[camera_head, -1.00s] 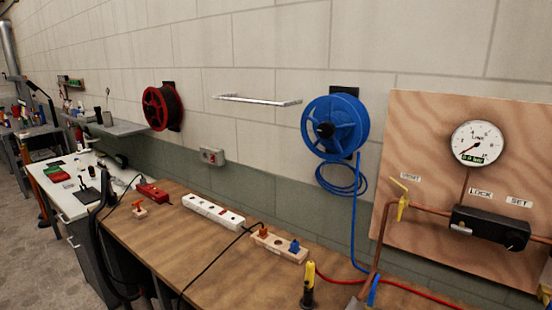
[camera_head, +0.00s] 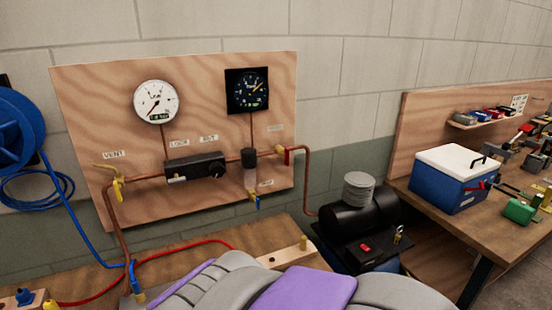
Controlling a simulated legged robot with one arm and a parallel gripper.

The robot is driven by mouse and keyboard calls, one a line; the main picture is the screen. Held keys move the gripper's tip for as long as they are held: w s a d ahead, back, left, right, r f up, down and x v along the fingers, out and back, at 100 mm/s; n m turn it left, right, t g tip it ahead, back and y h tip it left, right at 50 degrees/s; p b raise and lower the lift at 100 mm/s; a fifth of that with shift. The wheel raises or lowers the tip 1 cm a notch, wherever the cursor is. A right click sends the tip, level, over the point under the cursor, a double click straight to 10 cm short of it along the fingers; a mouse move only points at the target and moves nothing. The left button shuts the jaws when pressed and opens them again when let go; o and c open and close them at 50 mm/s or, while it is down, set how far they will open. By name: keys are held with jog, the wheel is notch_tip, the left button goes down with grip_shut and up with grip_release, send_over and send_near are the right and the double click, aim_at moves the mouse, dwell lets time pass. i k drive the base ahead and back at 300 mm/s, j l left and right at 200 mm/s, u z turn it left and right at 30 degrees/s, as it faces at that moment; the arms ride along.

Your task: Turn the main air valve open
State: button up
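A plywood board (camera_head: 78,80) on the wall carries a copper air line. A small valve with a red handle (camera_head: 284,151) is on the line at the board's right side, under a label too small to read surely; I take it as the main air valve. A yellow-handled valve (camera_head: 118,188) is at the left under a "VENT" label. A black regulator (camera_head: 196,167) lies between them. Above are a white gauge (camera_head: 156,101) and a black gauge (camera_head: 247,91); their readings are unclear. My gripper's fingers are not in view.
A grey and purple form, perhaps my own arm, fills the bottom middle. A black air tank (camera_head: 352,222) stands right of the board. A blue cooler with a white lid (camera_head: 450,180) is on the right bench. A blue hose reel (camera_head: 18,130) hangs at the left.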

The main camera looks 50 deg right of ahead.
aim_at(285, 154)
jog(key=z, duration=1.7)
